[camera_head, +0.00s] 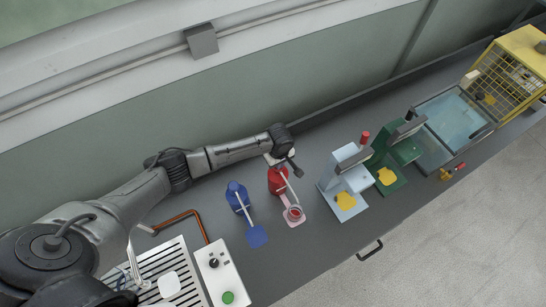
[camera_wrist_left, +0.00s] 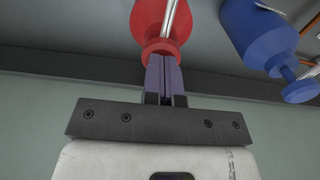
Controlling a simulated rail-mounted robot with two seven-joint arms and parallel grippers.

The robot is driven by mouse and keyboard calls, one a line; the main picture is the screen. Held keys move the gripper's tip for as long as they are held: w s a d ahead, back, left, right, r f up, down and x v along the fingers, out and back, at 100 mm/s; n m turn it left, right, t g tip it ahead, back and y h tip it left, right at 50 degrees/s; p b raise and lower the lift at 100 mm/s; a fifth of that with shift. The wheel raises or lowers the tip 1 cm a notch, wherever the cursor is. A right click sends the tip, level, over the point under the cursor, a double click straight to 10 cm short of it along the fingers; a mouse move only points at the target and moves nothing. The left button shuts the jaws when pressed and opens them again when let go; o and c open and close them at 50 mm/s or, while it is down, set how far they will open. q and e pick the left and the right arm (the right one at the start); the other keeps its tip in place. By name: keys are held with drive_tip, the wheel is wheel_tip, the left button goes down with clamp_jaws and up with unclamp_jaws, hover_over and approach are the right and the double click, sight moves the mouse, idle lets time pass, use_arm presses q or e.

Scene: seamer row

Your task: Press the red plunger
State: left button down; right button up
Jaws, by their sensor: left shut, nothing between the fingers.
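A red pump bottle (camera_head: 278,182) stands on the grey counter, with a pale spout reaching toward a small cup on a pink pad (camera_head: 294,214). In the left wrist view, its red plunger head (camera_wrist_left: 160,48) is right at the tips of my left gripper (camera_wrist_left: 165,60). The fingers are shut with nothing between them. In the head view, my left gripper (camera_head: 279,160) is over the top of the red bottle and hides part of it. I cannot tell whether the fingertips touch the plunger. My right gripper is out of view.
A blue pump bottle (camera_head: 237,196) stands just left of the red one; it also shows in the left wrist view (camera_wrist_left: 262,35). A light blue press (camera_head: 345,184) with a red knob and a green press (camera_head: 395,155) stand to the right. A control box (camera_head: 222,272) is at the front.

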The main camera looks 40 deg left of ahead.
use_arm(q)
drive_tip(key=shift+s+f, duration=0.2)
drive_tip(key=shift+f, duration=0.1)
wheel_tip(320, 180, up, 5)
drive_tip(key=p, duration=0.6)
drive_tip(key=shift+w+r, duration=0.1)
drive_tip(key=shift+r, duration=0.05)
wheel_tip(320, 180, up, 9)
drive_tip(key=b, duration=0.2)
drive_tip(key=shift+r, duration=0.15)
drive_tip(key=shift+w, duration=0.1)
idle(0.5)
